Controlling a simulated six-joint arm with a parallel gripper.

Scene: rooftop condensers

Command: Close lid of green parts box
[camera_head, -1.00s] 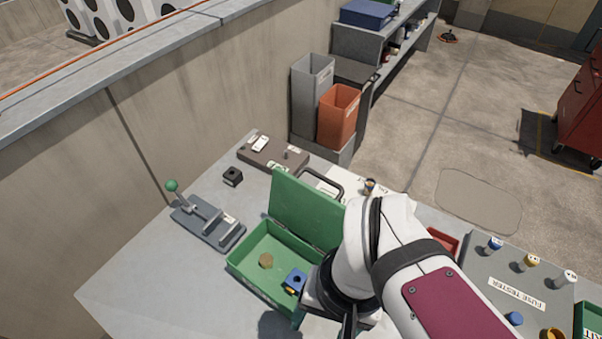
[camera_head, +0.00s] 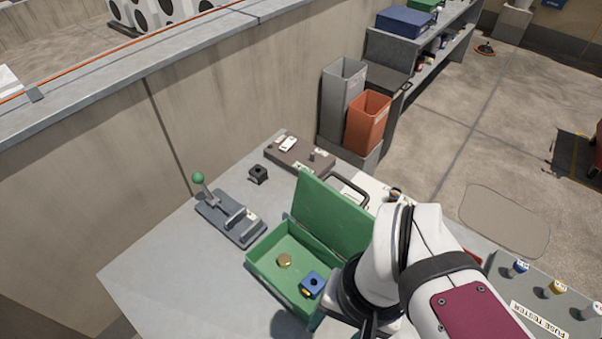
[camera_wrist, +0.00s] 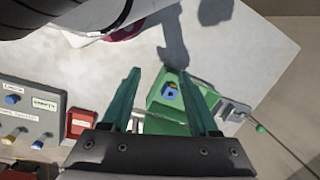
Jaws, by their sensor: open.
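The green parts box (camera_head: 262,268) stands on the grey table with its lid (camera_head: 330,215) raised at the back, so the box is open. Inside lie a blue block with a hole (camera_head: 313,284) and a small brown piece (camera_head: 285,260). The box also shows in the wrist view (camera_wrist: 207,97), beyond my gripper, with the blue block (camera_wrist: 170,93) inside. My gripper (camera_wrist: 163,75) is open, its two green fingers apart with nothing between them. In the head view my arm hides the box's right end and the gripper itself.
A toggle clamp with a green knob (camera_head: 232,218) stands left of the box, with a small black block (camera_head: 258,174) and a brown fixture (camera_head: 300,153) behind. A fuse tester (camera_head: 530,300) is at right. The table's front left is clear.

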